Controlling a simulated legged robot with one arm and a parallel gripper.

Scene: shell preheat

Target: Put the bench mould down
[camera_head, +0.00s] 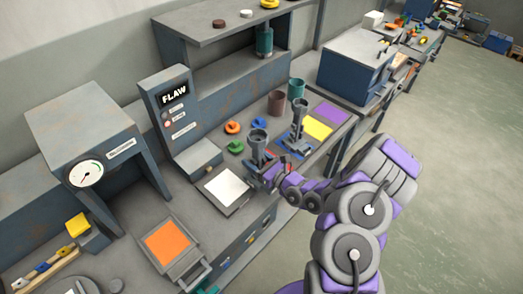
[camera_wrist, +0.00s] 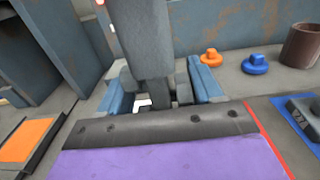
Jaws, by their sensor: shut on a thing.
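The bench mould (camera_head: 258,143), a grey post with a cup-shaped top, is upright at the bench's front edge. My gripper (camera_head: 266,172) is shut on it low down. In the wrist view the grey post (camera_wrist: 145,40) rises between the blue fingers of my gripper (camera_wrist: 160,95). Its foot is largely hidden by my gripper, and I cannot tell whether it touches the bench. A second, similar grey mould (camera_head: 298,116) stands just to the right.
A white square plate (camera_head: 228,186) lies left of my gripper. Orange (camera_head: 232,127) and blue (camera_head: 255,123) knobbed pieces, and a brown cup (camera_head: 276,103), sit behind. Yellow (camera_head: 318,128) and purple (camera_head: 328,112) pads lie right. A press with a gauge (camera_head: 85,173) stands far left.

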